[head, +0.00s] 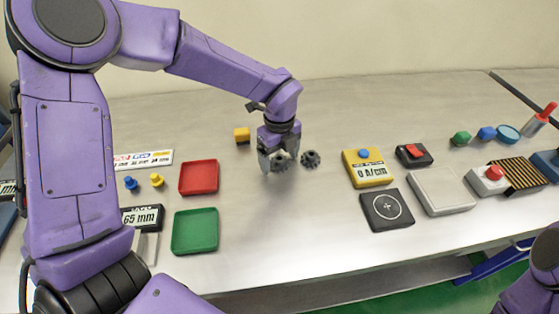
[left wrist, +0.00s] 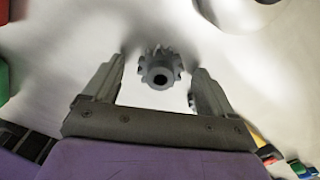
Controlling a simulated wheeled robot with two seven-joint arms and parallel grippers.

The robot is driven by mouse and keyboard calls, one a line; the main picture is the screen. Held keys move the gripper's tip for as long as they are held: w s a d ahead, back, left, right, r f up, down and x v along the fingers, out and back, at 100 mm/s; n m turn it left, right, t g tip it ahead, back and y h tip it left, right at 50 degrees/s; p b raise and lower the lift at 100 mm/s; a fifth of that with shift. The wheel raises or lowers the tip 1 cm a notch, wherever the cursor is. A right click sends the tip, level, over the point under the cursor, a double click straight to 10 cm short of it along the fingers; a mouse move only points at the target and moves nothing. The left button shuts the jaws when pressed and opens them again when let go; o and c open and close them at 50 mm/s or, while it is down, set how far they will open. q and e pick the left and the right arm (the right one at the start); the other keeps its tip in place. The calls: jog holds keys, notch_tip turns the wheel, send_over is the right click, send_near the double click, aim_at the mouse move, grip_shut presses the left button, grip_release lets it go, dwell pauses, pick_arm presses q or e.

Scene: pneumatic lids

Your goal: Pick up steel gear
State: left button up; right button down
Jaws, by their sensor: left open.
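A dark grey toothed gear (head: 280,159) sits at my left gripper (head: 277,164), above or on the steel table; I cannot tell which. In the left wrist view this gear (left wrist: 160,68), with a round hub and a dark bore, lies between the two open fingers of the left gripper (left wrist: 160,76), with a gap on each side. A second dark grey gear (head: 310,158) lies on the table just right of the gripper. I cannot tell from colour which one is steel. My right gripper is not in view.
A red tray (head: 198,177) and green tray (head: 195,231) lie to the left. The table in front of the gripper is clear.

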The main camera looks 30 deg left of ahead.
pick_arm(q)
jog(key=c, duration=1.3)
jog(key=shift+r, duration=0.1)
